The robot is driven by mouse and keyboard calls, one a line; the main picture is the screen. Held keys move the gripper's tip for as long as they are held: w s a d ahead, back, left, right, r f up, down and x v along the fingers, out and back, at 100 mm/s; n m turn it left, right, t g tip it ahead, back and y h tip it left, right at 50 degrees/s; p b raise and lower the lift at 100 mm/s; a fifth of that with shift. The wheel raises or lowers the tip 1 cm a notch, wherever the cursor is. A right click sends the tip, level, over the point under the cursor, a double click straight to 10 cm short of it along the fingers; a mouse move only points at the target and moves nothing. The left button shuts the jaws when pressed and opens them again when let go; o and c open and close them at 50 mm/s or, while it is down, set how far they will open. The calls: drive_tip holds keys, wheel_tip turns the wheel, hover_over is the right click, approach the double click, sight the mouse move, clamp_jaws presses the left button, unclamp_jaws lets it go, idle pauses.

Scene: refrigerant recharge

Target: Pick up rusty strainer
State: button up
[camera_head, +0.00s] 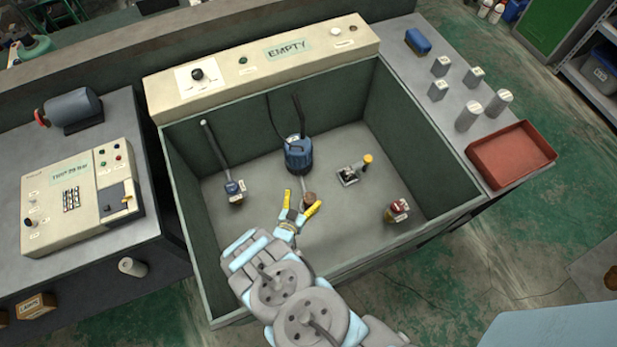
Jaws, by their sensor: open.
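A small brown, rusty-looking cylinder, which appears to be the strainer (309,197), sits inside the green-walled bin (400,125), at the lower end of a thin pipe from the blue compressor (298,153). My gripper (302,201) has yellow fingers and is open over the bin floor. Its two fingertips are spread, with the brown cylinder at the right fingertip, partly covered by it. I cannot tell whether the finger touches the cylinder or how high the gripper is above it.
Around the cylinder stand a blue-topped part (234,190), a small yellow-knobbed valve (349,175) and a red part (397,211). The bin walls surround the gripper. On the right counter are a red tray (511,156) and several grey cylinders.

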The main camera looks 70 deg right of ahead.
drive_tip(key=b, duration=1.6)
approach(307, 207)
drive_tip(key=x, duration=0.5)
drive_tip(key=shift+s+d+r, duration=0.1)
drive_tip(key=shift+d+r, duration=0.05)
drive_tip(key=shift+r, duration=0.1)
drive_tip(key=shift+b+x, duration=1.3)
drive_tip(key=shift+x, duration=2.1)
drive_tip(key=shift+d, duration=0.45)
drive_tip(key=shift+a, duration=0.1)
drive_tip(key=shift+c, duration=0.2)
drive_tip(key=c, duration=1.3)
